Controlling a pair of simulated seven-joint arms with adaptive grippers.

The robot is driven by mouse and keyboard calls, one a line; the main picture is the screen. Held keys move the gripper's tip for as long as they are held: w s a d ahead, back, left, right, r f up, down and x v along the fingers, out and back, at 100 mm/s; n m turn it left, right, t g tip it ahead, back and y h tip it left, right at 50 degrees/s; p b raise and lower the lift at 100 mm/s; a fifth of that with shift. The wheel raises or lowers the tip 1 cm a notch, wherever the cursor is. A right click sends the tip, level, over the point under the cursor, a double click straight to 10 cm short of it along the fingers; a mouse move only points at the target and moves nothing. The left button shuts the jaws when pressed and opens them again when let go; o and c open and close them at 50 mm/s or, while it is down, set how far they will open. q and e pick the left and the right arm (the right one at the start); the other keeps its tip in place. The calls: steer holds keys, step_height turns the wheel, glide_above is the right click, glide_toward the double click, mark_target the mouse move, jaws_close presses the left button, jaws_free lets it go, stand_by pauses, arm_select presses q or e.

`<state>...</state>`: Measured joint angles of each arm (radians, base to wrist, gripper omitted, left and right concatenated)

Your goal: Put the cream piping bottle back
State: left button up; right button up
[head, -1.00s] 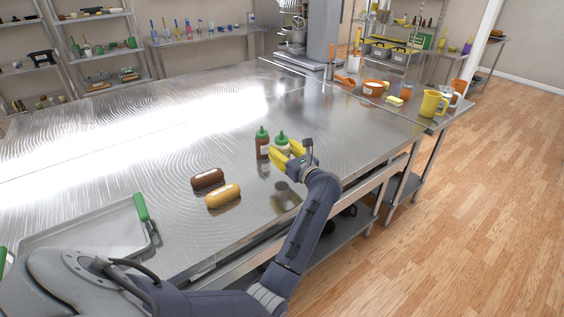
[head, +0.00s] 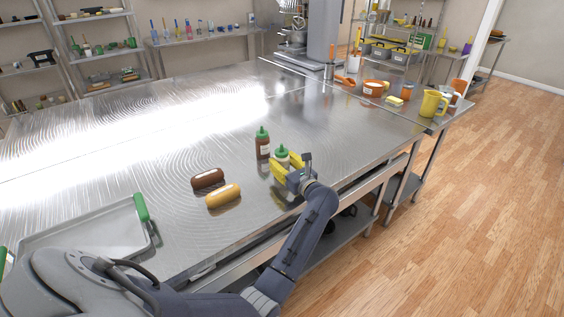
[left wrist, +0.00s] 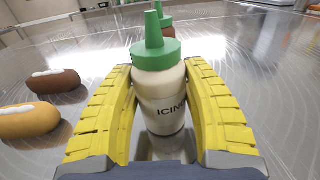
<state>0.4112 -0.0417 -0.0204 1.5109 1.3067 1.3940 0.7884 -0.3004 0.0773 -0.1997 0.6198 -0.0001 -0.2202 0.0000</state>
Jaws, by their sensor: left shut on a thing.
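The cream piping bottle is a pale bottle with a green nozzle cap and the word ICING on it. It stands upright between the yellow fingers in the left wrist view (left wrist: 162,95) and shows in the head view (head: 282,155). My left gripper (head: 287,171) is shut on it, with a finger on each side; its fingers also fill the left wrist view (left wrist: 162,110). The bottle's lower part is partly hidden by the gripper in the head view. A brown bottle with a green cap (head: 263,146) stands just behind and left of it. My right gripper is not in view.
A brown éclair (head: 208,179) and a golden one (head: 223,196) lie left of the gripper. A metal tray with green handles (head: 90,222) is at the near left. Orange containers and a yellow pitcher (head: 433,103) stand at the far right. The table's middle is bare.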

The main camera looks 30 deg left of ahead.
mark_target(286, 165)
arm_select(q)
steer(key=o, duration=1.5)
steer(key=shift+c, duration=0.2)
steer(key=shift+d, duration=0.1)
steer(key=shift+v, duration=3.6)
